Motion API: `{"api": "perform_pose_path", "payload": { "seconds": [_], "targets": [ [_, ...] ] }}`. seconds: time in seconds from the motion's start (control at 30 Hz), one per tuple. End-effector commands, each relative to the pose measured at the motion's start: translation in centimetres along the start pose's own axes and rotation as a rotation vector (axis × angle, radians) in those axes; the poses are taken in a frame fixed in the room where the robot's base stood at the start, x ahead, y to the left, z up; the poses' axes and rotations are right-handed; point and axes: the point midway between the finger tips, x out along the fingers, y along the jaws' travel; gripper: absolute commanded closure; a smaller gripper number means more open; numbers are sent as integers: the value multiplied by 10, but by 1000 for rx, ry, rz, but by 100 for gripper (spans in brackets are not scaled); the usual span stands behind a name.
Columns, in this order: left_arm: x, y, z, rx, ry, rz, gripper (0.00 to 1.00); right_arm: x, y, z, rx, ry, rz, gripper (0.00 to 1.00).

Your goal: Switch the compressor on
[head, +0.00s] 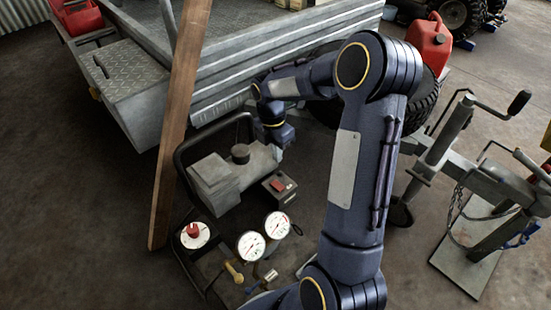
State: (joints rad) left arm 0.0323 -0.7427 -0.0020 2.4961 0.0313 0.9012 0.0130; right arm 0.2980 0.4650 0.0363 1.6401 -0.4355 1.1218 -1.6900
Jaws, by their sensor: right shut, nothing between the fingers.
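The compressor (222,180) stands on the floor in the middle of the head view, a grey unit in a black tube frame. A small grey box with a red switch (278,184) sits on its right side. A red knob on a white round dial (194,234) is at its front left. Two white gauges (251,245) stand at the front. My right gripper (279,150) is shut and empty, above and behind the red switch, apart from it as far as I can tell. Its fingertips are small and partly hidden. My left gripper is not in view.
A wooden plank (178,125) leans upright just left of the compressor. A grey metal trailer (130,85) is behind it. A red fuel can (429,43) stands at the back right, and a metal stand with a crank (480,185) at the right. Bare floor lies at the left.

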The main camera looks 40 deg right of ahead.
Motion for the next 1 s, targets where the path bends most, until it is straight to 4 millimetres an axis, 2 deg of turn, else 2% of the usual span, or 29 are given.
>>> {"api": "perform_pose_path", "payload": {
  "seconds": [0.03,0.2,0.4,0.5,0.7,1.0],
  "targets": [
    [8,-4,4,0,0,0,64,16,0,0,0,1,-5,100],
    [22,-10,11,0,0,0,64,55,0,0,0,2,-5,100],
    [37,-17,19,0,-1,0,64,93,0,0,0,1,-4,100],
    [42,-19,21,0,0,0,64,105,0,0,0,1,-2,100],
    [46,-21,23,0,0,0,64,115,0,0,0,1,0,100],
    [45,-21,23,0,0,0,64,115,0,0,0,1,0,100]
  ]
}}
